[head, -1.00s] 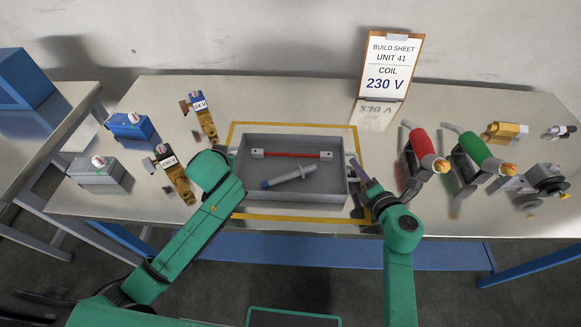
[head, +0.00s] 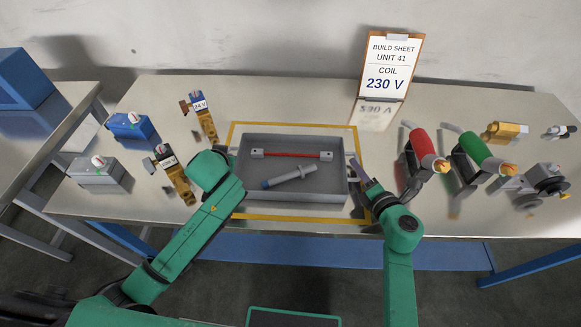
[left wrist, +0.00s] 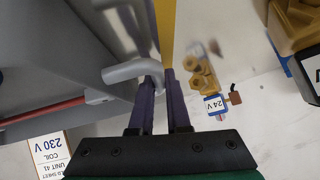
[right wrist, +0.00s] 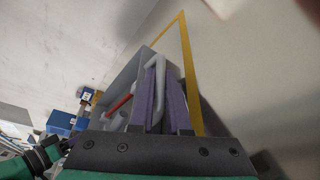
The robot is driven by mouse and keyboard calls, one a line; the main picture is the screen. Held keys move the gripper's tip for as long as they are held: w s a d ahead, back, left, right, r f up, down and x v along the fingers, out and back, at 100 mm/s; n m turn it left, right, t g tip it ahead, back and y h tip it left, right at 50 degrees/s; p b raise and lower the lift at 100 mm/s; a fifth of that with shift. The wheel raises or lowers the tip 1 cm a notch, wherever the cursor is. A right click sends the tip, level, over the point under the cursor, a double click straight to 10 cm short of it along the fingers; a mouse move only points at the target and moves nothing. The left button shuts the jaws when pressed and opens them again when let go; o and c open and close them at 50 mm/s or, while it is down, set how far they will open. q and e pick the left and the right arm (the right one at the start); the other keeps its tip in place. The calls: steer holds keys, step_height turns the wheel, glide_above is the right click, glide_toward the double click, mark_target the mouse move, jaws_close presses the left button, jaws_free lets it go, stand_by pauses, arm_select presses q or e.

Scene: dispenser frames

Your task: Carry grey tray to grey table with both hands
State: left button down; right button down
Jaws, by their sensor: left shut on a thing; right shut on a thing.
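The grey tray (head: 295,211) sits inside the yellow outline on the metal-topped table, in the middle of the head view. In it lie a red rod with grey end blocks (head: 292,154) and a grey cylinder part with a blue tip (head: 290,177). My left gripper (left wrist: 160,85) is shut on the tray's handle at the left end; in the head view my arm hides it. My right gripper (head: 360,172) is shut on the handle at the right end; its purple fingers also show in the right wrist view (right wrist: 158,75) around the handle.
A grey side table with a blue box (head: 25,78) stands at the left. Blue (head: 130,126) and grey (head: 98,175) blocks and brass parts lie left of the tray. A build sheet (head: 387,66) reads 230 V. Red (head: 425,150) and green (head: 474,150) tools stand right.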

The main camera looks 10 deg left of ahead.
arm_select(q)
steer(key=shift+r, duration=0.1)
arm_select(e)
steer(key=shift+r, duration=0.15)
stand_by(0.4)
